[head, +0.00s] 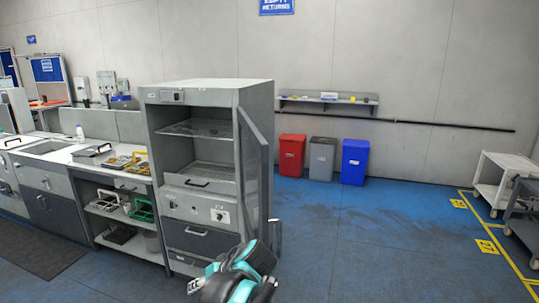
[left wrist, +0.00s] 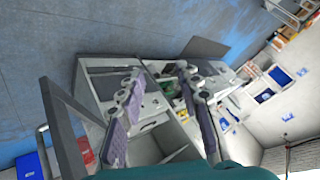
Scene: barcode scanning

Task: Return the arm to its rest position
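My left arm shows at the bottom centre of the head view, in front of the open cabinet, with part of my left gripper (head: 196,285) at its left end. In the left wrist view the two padded fingers of my left gripper (left wrist: 160,74) stand well apart, with nothing between them. The grey cabinet (head: 190,96) and its open door (head: 255,170) are beyond the arm; I cannot tell the exact gap. My right gripper is in neither view.
A counter (head: 62,152) with trays and a sink runs left of the cabinet. Red (head: 291,155), grey (head: 322,158) and blue (head: 355,161) bins stand at the wall. Carts (head: 505,175) stand at right. The blue floor (head: 390,240) between is clear.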

